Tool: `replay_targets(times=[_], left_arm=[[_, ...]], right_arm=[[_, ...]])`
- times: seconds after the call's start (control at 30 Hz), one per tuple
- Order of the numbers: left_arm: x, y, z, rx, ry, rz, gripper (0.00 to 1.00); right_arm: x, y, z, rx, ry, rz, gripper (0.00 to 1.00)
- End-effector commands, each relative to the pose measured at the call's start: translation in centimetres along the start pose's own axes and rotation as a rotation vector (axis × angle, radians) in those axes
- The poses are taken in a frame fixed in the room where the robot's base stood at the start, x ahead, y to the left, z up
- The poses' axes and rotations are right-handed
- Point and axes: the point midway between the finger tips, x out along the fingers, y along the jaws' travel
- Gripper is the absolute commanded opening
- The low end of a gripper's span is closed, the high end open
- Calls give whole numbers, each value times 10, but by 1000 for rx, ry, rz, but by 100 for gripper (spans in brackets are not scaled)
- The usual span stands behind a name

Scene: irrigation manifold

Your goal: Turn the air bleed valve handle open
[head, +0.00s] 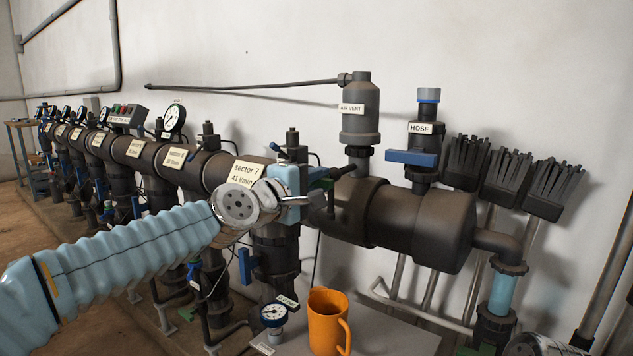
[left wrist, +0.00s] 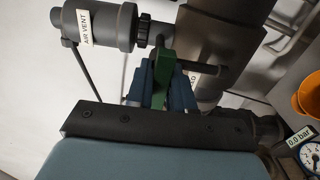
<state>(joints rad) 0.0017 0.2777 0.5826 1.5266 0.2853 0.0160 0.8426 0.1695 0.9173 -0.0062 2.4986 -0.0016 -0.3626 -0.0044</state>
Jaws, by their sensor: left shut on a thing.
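The air bleed valve handle is a small green lever (head: 326,184) on a dark stub beside the grey air vent (head: 361,120), on the dark main pipe. In the left wrist view the green handle (left wrist: 163,77) stands between the two blue fingers of my left gripper (left wrist: 167,88), which is shut on it. In the head view my left gripper (head: 318,184) reaches in from the left at the handle, and its fingertips are partly hidden against the pipe.
A blue-handled hose valve (head: 412,158) stands right of the vent. Below are an orange mug (head: 328,322) and a small gauge (head: 273,315) on a grey surface (head: 385,338). Sector 7's labelled pipe (head: 238,172) is close behind my left wrist. Black brushes (head: 507,178) hang at right.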

Motion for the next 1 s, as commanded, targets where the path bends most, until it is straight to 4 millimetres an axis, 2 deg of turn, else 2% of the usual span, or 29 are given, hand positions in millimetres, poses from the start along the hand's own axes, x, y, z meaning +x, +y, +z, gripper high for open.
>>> replay_targets(times=[0.27, 0.47, 1.0], left_arm=[[0, -1, 0, 25, -1, -1, 0], [0, -2, 0, 119, 0, -1, 0], [0, -3, 0, 603, -1, -1, 0]], right_arm=[[2, 0, 0, 0, 0, 0, 43], [6, 2, 0, 0, -1, -1, 43], [26, 7, 2, -2, -7, -6, 43]])
